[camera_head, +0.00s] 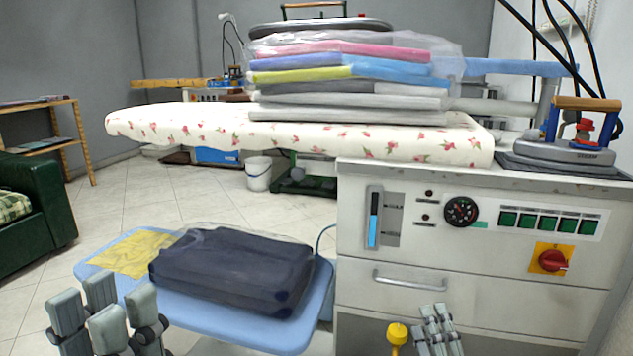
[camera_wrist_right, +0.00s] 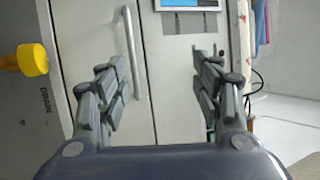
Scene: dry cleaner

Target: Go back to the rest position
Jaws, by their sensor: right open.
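My left gripper (camera_head: 105,322) is at the lower left of the head view, in front of the light-blue board (camera_head: 300,335). Its grey fingers point up and I see nothing held in it, but how far apart they are is unclear from this angle. My right gripper (camera_head: 438,332) is low in front of the white cabinet (camera_head: 470,272), right of the yellow knob (camera_head: 398,333). In the right wrist view my right gripper (camera_wrist_right: 165,85) is open and empty, its fingers apart before the cabinet front, with the drawer handle (camera_wrist_right: 133,52) between them.
A dark bagged garment (camera_head: 230,272) and a yellow cloth (camera_head: 135,253) lie on the blue board. A stack of wrapped folded clothes (camera_head: 350,75) rests on the floral ironing board (camera_head: 190,125). An iron (camera_head: 565,150) stands at right.

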